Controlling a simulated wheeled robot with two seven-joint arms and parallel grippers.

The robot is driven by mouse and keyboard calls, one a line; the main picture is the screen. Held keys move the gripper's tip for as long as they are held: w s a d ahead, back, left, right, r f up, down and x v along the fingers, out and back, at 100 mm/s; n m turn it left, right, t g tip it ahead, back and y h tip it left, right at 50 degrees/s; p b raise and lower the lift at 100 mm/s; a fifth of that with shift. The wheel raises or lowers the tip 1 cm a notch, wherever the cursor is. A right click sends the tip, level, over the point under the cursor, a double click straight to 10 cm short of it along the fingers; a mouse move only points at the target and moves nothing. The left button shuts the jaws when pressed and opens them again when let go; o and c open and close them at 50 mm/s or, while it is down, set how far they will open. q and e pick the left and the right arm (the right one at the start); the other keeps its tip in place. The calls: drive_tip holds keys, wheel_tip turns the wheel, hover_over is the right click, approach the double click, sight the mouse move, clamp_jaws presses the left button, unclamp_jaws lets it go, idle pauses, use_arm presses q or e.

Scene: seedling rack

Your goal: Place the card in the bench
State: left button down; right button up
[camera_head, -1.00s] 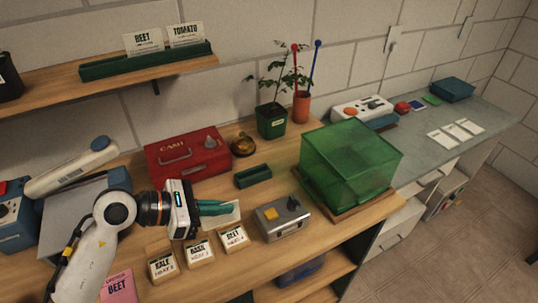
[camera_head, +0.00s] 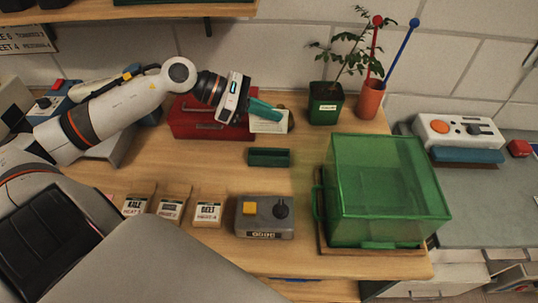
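My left gripper (camera_head: 268,111) has teal fingers shut on a white card (camera_head: 269,125) with faint print. The fingers cover part of the card. It is held tilted in front of the right end of the red cash box, behind a small green slotted holder (camera_head: 269,157). The card appears to be above the surface, apart from the holder. The holder sits empty on the wooden bench (camera_head: 205,166). My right gripper is not in view.
A red cash box (camera_head: 195,122) is behind the gripper. Seed packets (camera_head: 208,211) and a grey switch box (camera_head: 265,217) line the front. A green translucent cover (camera_head: 385,190) stands right. A potted plant (camera_head: 326,105) and red pot (camera_head: 370,98) are at the back.

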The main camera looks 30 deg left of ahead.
sight(269, 130)
use_arm(q)
wheel_tip(269, 130, down, 6)
drive_tip(key=shift+w+r+p, duration=0.1)
drive_tip(key=shift+w+p, duration=0.05)
drive_tip(key=shift+p, duration=0.5)
wheel_tip(269, 130, down, 3)
drive_tip(key=shift+f+p, duration=0.15)
drive_tip(key=shift+p, duration=0.15)
drive_tip(key=shift+f, duration=0.4)
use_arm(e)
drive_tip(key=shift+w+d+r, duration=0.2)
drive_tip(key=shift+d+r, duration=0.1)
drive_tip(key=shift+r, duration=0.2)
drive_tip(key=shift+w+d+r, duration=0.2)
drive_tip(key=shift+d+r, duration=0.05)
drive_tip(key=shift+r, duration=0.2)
use_arm(q)
drive_tip(key=c, duration=2.1)
unclamp_jaws()
drive_tip(key=o, duration=0.5)
drive_tip(key=shift+c, duration=0.2)
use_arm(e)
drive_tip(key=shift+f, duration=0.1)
